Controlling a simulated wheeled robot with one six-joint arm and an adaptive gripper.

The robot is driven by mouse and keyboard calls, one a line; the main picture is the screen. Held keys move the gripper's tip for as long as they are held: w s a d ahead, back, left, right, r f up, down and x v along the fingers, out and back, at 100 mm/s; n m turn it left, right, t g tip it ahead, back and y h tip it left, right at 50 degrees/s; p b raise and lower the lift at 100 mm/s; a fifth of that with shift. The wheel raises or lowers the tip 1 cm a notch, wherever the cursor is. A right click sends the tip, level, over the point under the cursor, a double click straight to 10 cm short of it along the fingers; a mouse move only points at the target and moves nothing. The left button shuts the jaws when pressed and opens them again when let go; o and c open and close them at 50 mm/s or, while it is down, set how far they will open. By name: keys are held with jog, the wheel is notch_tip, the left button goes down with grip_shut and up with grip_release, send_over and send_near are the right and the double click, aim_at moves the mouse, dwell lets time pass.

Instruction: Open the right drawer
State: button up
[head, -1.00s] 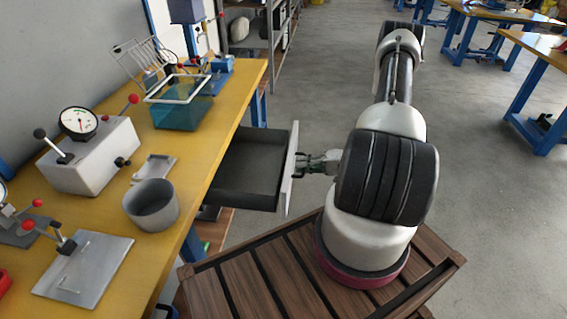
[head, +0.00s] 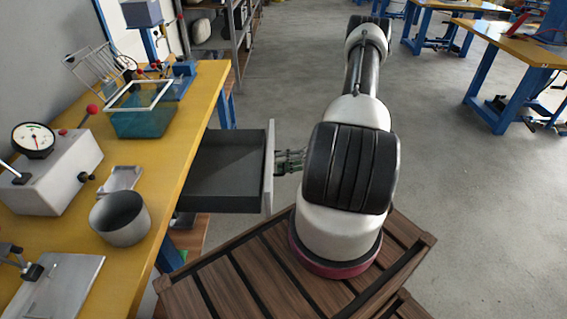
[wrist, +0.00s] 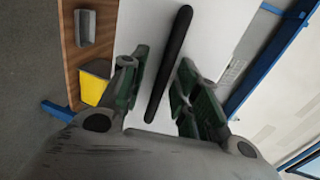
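The drawer (head: 222,188) is pulled well out from under the yellow workbench. Its dark tray is empty and its pale front panel (head: 268,170) faces my arm. In the wrist view the white front panel (wrist: 215,35) carries a long black bar handle (wrist: 170,62). My gripper (head: 284,162) is at the outer side of the front panel. In the wrist view my gripper (wrist: 163,85) has its green fingers apart, one on each side of the handle, with visible gaps. The handle is too small to make out in the head view.
The yellow workbench (head: 165,190) holds a grey pot (head: 120,218), a gauge box (head: 60,172) and a teal bin (head: 143,122). The wrist view shows a wooden shelf (wrist: 72,30) with a yellow item (wrist: 93,85).

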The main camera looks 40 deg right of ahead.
jog(key=v, duration=1.2)
dwell(0.3)
